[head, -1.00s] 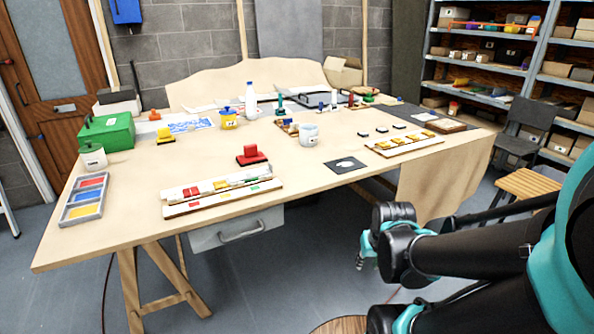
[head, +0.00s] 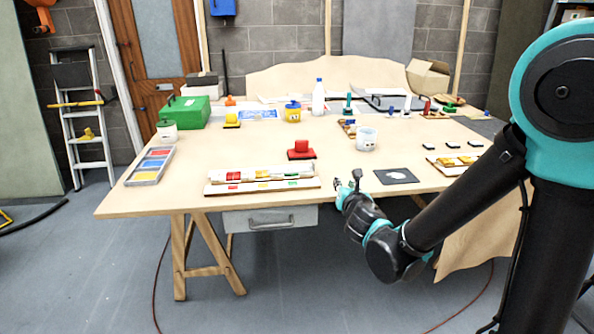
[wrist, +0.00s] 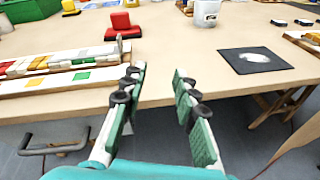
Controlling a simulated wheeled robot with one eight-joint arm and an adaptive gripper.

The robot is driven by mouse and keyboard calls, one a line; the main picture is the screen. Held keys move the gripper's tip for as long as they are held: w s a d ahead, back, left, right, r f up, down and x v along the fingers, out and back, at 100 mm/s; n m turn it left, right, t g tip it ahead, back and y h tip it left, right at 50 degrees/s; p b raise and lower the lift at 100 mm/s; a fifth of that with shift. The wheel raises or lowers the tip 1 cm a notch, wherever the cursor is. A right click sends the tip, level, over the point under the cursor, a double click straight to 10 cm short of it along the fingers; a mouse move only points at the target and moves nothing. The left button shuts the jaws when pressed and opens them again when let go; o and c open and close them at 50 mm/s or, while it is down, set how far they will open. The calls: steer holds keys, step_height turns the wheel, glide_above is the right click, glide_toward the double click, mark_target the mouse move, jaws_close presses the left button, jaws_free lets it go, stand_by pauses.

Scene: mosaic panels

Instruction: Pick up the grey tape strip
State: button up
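I cannot pick out the grey tape strip with certainty. In the wrist view a thin grey upright piece (wrist: 120,43) stands at the right end of the white mosaic rail (wrist: 40,68), and I cannot tell whether it is the tape strip. The rail, with red, yellow and green tiles, also shows in the head view (head: 262,174) near the table's front edge. My gripper (wrist: 157,76) is open, with nothing between its fingers. In the head view my gripper (head: 347,181) is at the table's front edge, just right of the rail.
A black sheet (head: 412,180) with a white patch lies right of my gripper. A red block (head: 301,150) and a white cup (head: 366,139) stand behind. A tray of coloured tiles (head: 141,177) lies at the left. The table top (head: 230,145) has bare room behind the rail.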

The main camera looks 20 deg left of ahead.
steer(key=s+a+n+y, duration=0.2)
steer(key=a+n, duration=0.2)
steer(key=a, duration=0.2)
glide_toward(314, 166)
steer(key=x, duration=0.5)
steer(key=shift+w+a+r, duration=0.1)
steer(key=shift+w+r, duration=0.1)
steer(key=shift+f+x, duration=0.15)
steer(key=shift+x, duration=1.45)
steer(key=shift+f+x, duration=0.15)
steer(key=shift+x, duration=1.5)
steer(key=shift+s, duration=0.1)
jaws_close()
